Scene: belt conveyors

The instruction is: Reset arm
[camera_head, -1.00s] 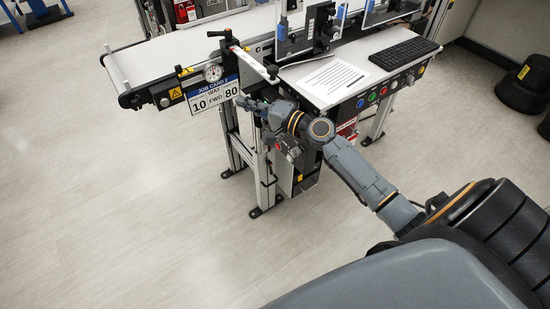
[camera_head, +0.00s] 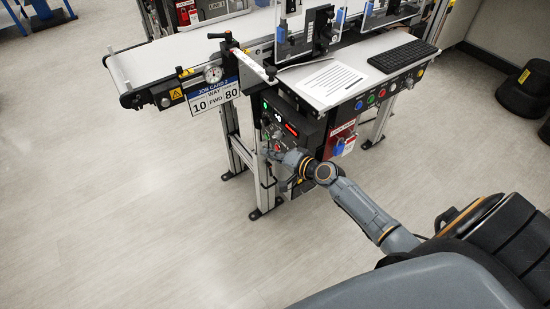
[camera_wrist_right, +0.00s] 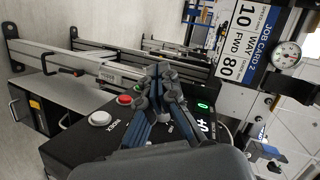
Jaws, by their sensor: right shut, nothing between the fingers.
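My right arm comes in from the lower right of the head view. My right gripper (camera_head: 270,154) is shut and empty, low in front of the conveyor's black control box (camera_head: 306,124). The right wrist view shows the shut fingers (camera_wrist_right: 158,82) in front of the same box (camera_wrist_right: 70,150). The box has a red button (camera_wrist_right: 124,100), a white button (camera_wrist_right: 100,118) and lit green digits (camera_wrist_right: 203,105). I cannot tell whether the fingertips touch the box. My left gripper is not in view.
The belt conveyor (camera_head: 185,52) stands behind, with a job card (camera_head: 213,97) and gauge on its side. A shelf holds a keyboard (camera_head: 403,55) and a paper sheet (camera_head: 332,82). A red lockout tag with blue padlock (camera_head: 339,148) hangs below. Floor at left is clear.

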